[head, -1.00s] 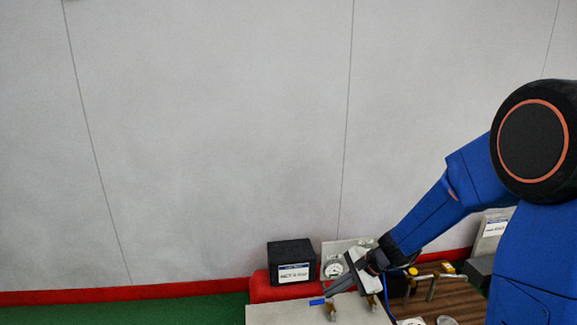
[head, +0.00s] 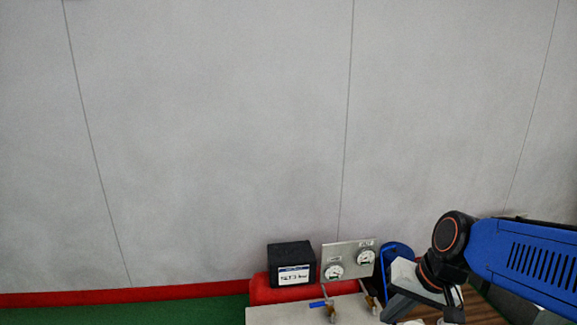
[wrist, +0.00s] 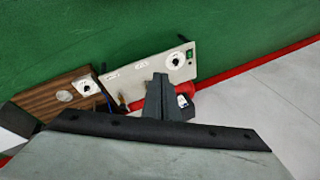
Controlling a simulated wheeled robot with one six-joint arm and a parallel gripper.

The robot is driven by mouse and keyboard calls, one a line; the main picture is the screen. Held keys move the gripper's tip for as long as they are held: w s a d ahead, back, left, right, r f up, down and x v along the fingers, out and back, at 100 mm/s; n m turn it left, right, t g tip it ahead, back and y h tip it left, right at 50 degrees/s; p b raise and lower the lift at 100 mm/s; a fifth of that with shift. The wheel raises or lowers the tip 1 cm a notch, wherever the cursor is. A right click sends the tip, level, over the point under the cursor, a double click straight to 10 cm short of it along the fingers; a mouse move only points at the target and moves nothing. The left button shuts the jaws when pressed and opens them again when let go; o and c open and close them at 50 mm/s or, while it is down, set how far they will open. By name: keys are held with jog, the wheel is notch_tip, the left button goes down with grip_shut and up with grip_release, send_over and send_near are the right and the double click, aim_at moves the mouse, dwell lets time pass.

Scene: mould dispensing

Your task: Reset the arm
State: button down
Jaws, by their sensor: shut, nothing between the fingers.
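My gripper (head: 388,312) is low at the right in the head view, at the end of my blue arm. It points down and to the left, just right of the brass-fitted valves. In the wrist view my gripper's fingers (wrist: 158,98) are together at the centre, with nothing between them. They overlap the view of the pale gauge panel (wrist: 140,75). I cannot tell how far the fingertips are from the panel.
A black labelled box (head: 291,252) stands left of an upright plate with two gauges (head: 347,250). A pale bench panel (head: 285,315) with a blue-handled valve lies in front. A wooden board (wrist: 35,102) is at the left in the wrist view. The grey wall (head: 200,150) stands behind.

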jog(key=s+d+r+n+t+h, duration=0.1)
jog(key=s+d+r+n+h, duration=0.2)
jog(key=s+d, duration=0.3)
jog(key=shift+s+d+t, duration=0.4)
jog(key=shift+s, duration=0.65)
